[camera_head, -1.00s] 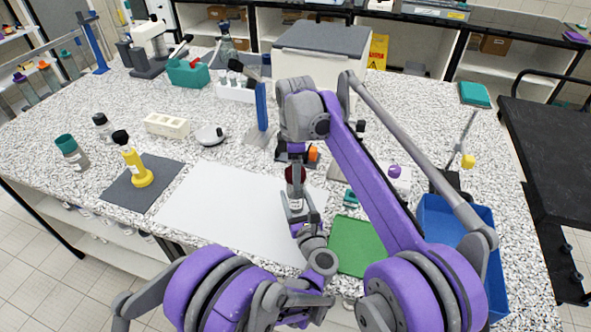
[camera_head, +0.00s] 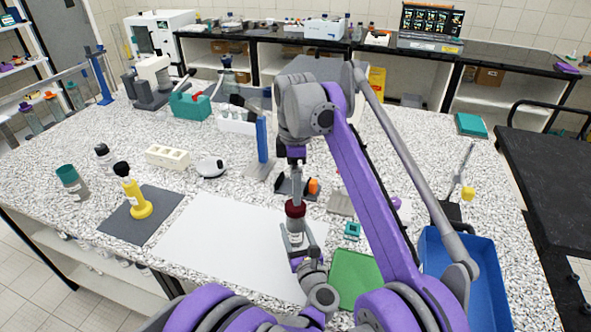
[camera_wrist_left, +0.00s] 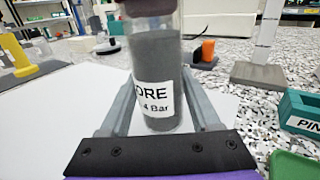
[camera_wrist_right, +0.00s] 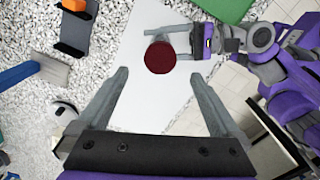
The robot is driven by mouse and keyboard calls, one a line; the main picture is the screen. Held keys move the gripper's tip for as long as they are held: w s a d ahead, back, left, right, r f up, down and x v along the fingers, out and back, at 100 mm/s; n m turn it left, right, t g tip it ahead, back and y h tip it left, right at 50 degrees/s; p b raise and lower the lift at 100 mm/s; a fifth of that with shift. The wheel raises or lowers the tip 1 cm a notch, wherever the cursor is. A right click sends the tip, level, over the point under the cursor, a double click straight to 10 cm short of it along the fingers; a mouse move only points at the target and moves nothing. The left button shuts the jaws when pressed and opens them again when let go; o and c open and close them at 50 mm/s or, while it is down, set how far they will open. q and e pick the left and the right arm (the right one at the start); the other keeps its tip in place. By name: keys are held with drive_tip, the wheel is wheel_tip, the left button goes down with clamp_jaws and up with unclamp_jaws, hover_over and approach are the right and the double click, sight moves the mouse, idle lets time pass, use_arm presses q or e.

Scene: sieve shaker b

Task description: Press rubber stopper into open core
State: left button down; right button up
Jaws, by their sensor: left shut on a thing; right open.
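The core is a clear cylinder with grey filling and a label (camera_head: 295,233), standing upright over the white sheet. It fills the middle of the left wrist view (camera_wrist_left: 157,60). A dark red stopper (camera_head: 295,208) sits at its top; in the right wrist view it shows as a round red disc (camera_wrist_right: 159,57). How deep it sits cannot be told. My left gripper (camera_wrist_left: 160,100) is shut around the core's lower part. My right gripper (camera_wrist_right: 162,78) is open and empty above the stopper, pointing down, with the stopper seen between and beyond its fingertips.
The white sheet (camera_head: 215,235) has bare room left of the core. A green mat (camera_head: 353,277), a small teal block (camera_head: 352,230) and a blue bin (camera_head: 470,290) lie to the right. A blue upright stand (camera_head: 262,140) is behind.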

drive_tip(key=shift+r, duration=1.95)
use_arm(q)
drive_tip(key=shift+c, duration=0.2)
unclamp_jaws()
drive_tip(key=b+v, duration=0.2)
drive_tip(key=v, duration=0.9)
use_arm(e)
drive_tip(key=f, duration=0.3)
drive_tip(key=shift+s+f, duration=0.25)
drive_tip(key=shift+s, duration=0.05)
use_arm(q)
drive_tip(key=shift+w, duration=0.1)
